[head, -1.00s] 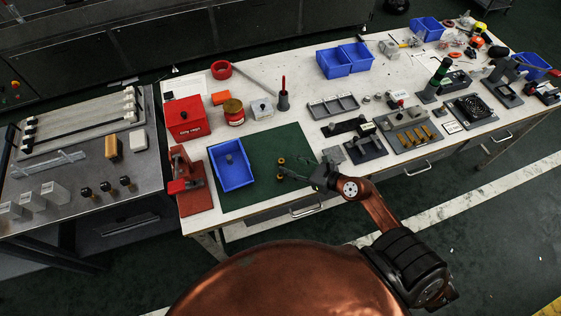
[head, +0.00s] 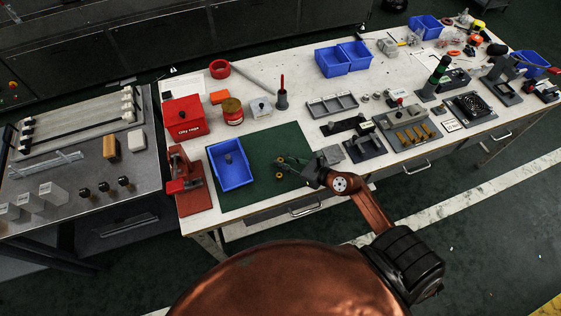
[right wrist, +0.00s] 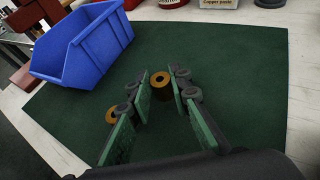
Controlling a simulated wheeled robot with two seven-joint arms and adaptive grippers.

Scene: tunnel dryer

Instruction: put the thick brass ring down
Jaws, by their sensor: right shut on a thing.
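My right gripper (head: 281,163) reaches in from the right over the green mat (head: 262,143). In the right wrist view its fingers (right wrist: 160,76) are shut on a thick brass ring (right wrist: 159,83), which sits between the fingertips. The held ring also shows in the head view (head: 280,159), at or just above the mat; I cannot tell whether it touches. A second brass ring (right wrist: 112,114) lies on the mat beside the left finger, partly hidden by it; it is nearer the table's front edge in the head view (head: 278,175). My left gripper is not in view.
A blue bin (head: 231,182) with a small dark thing in it stands on the mat's left part. A red press-like tool (head: 190,186) is left of it. A red box (head: 186,117) and a jar (head: 233,114) stand behind. The mat between bin and rings is clear.

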